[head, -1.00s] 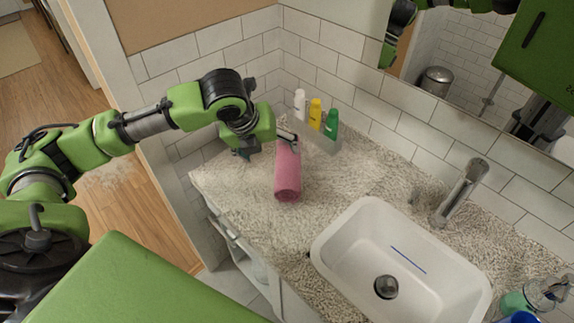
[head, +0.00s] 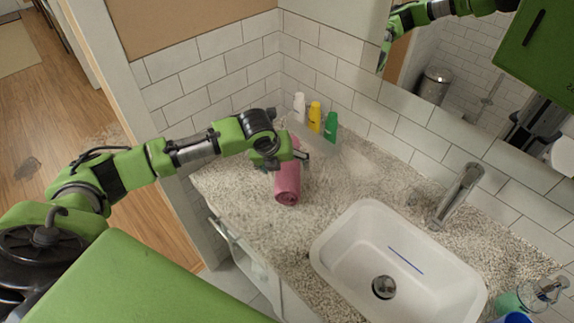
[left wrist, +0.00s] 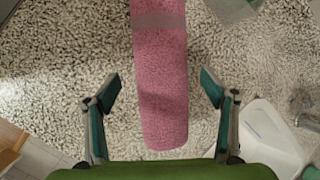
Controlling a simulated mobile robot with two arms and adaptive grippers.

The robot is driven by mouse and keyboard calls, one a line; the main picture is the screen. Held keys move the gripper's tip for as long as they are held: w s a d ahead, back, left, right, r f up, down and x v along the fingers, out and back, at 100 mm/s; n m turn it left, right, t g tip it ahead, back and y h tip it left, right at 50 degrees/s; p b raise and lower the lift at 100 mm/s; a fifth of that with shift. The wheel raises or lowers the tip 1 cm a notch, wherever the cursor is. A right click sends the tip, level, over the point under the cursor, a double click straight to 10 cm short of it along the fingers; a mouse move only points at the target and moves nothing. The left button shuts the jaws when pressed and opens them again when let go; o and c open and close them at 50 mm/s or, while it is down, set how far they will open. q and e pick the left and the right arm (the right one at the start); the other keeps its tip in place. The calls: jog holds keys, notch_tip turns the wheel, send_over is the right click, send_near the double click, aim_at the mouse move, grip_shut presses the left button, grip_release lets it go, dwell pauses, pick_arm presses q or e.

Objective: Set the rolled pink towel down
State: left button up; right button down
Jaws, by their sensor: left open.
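The rolled pink towel (head: 287,186) lies on the speckled counter, left of the sink, in the head view. In the left wrist view the towel (left wrist: 162,85) runs lengthwise between the fingers, with a grey band near its top. My left gripper (head: 288,160) is above the towel's far part and hides some of it. In the left wrist view my left gripper (left wrist: 160,90) is open, with a finger on each side of the towel and a clear gap to both. My right gripper is not in view.
White, yellow (head: 315,116) and green bottles stand in a clear tray at the back corner. A white sink (head: 335,250) and a faucet (head: 457,195) are to the right. A soap dispenser (head: 530,294) is at the lower right. The counter around the towel's near end is clear.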

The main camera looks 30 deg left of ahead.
pick_arm(q)
jog(key=shift+w+f, duration=0.25)
jog(key=shift+f, duration=0.3)
jog(key=c, duration=1.3)
jog(key=shift+r, duration=0.1)
jog(key=shift+c, duration=0.7)
jog(key=shift+r, duration=0.1)
